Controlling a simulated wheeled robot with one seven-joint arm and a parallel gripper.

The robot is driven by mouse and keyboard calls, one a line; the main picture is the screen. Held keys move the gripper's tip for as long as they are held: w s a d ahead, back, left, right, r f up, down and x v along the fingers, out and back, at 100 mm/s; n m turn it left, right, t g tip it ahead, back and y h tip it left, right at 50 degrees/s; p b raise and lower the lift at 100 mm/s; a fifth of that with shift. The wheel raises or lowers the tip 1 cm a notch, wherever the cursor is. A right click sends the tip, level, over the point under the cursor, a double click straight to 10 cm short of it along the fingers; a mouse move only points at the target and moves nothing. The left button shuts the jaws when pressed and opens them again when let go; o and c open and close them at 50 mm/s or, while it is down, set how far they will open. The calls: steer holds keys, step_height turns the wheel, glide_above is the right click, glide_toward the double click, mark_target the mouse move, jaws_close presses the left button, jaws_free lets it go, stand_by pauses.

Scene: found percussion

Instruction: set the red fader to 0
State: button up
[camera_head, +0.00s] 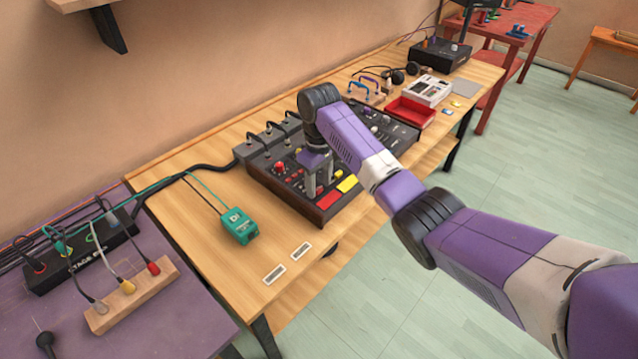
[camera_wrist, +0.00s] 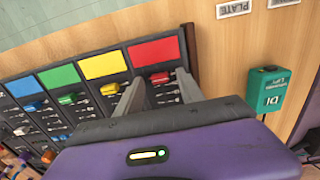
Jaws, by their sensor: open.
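The red fader (camera_wrist: 160,77) is a small red cap near the red-pad end of its dark, marked slot strip in the wrist view. A red pad (camera_wrist: 155,51) lies just beyond it and also shows in the head view (camera_head: 329,200). My gripper (camera_wrist: 160,78) is open and points down at the panel, one finger on each side of the red fader's strip. Whether the fingers touch the cap, I cannot tell. In the head view my gripper (camera_head: 318,187) is over the front of the dark mixer (camera_head: 268,182), and the red fader cannot be made out there.
A yellow fader (camera_wrist: 110,88) with its yellow pad (camera_wrist: 103,64) stands beside the red strip; green and blue ones follow. A teal DI box (camera_head: 239,227) sits on the wooden table left of the mixer. A red tray (camera_head: 410,112) stands further back.

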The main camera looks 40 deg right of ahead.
steer(key=shift+f, duration=0.25)
jaws_close()
steer(key=shift+w, duration=0.1)
stand_by(1.2)
